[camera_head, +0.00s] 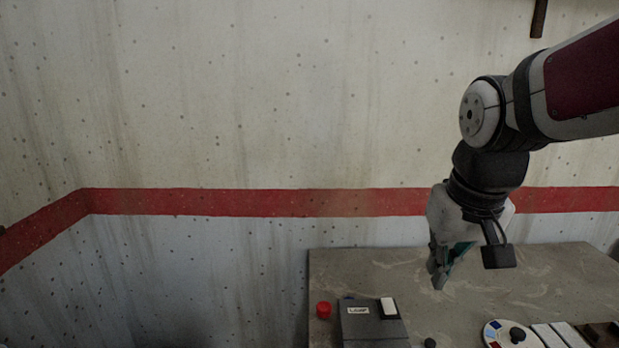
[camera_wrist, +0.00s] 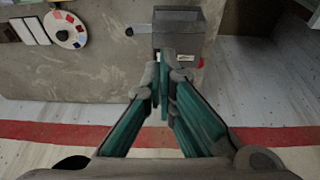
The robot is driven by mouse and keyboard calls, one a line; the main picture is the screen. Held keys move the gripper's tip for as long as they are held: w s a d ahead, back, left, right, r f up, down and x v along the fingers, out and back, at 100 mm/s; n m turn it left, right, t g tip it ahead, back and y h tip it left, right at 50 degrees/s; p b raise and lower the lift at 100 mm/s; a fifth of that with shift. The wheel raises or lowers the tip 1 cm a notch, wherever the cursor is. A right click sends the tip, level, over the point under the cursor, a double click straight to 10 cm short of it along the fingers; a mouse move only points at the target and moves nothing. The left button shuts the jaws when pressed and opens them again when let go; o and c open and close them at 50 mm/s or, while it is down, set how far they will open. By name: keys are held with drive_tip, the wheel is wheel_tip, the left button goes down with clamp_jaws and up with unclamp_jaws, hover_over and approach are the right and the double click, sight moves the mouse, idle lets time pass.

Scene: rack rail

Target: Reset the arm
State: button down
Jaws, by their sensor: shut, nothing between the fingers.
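My gripper (camera_head: 440,284) hangs from my arm, which comes in from the right in the head view. Its fingers point down over the grey table (camera_head: 560,272). In the wrist view my gripper (camera_wrist: 164,68) shows two teal fingers with their tips together and nothing between them. The tips appear in front of the near edge of a grey box (camera_wrist: 180,18), apart from it as far as I can tell. In the head view the grey box (camera_head: 372,325) stands at the table's front left, with a label and a white switch on top.
A red button (camera_head: 323,310) is left of the box. A small black knob (camera_head: 430,343) is to its right. A wall with a red stripe (camera_head: 250,202) stands behind.

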drive_tip(key=s+t, duration=0.2)
drive_tip(key=s, duration=1)
drive_tip(key=shift+s+r, duration=0.3)
drive_tip(key=shift+s, duration=0.05)
